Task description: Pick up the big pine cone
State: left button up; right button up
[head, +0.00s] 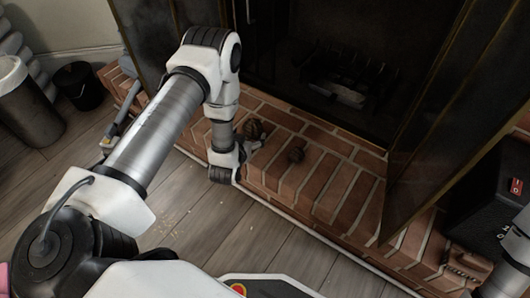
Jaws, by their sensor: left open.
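My left gripper (249,147) is at the hearth's front edge, just on the near side of the left cone. It is open, with its fingers small and partly hidden by the wrist. I cannot tell whether it touches the cone. My right arm shows only at the right edge, and its gripper is out of view.
The brick hearth (335,188) stands above the wooden floor. An open dark fireplace door (455,120) limits the right side, and a grate with a log (343,92) lies behind. A black box (488,205) stands right. A bin (28,108) and black bucket (80,87) stand left.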

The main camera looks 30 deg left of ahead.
aim_at(250, 134)
pick_arm(q)
jog(key=f, duration=0.2)
jog(key=f+b, duration=0.1)
jog(key=shift+s+a+f, duration=0.1)
jog(key=shift+a+f, duration=0.2)
jog(key=shift+f, duration=0.05)
jog(key=b+x, duration=0.4)
jog(key=x, duration=0.3)
jog(key=shift+b, duration=0.3)
jog(key=shift+a+r, duration=0.1)
jog(key=shift+r, duration=0.05)
jog(key=c, duration=1.2)
pick_arm(e)
notch_tip(250, 134, down, 7)
jog(key=shift+a+f, duration=0.15)
jog(key=shift+f, duration=0.05)
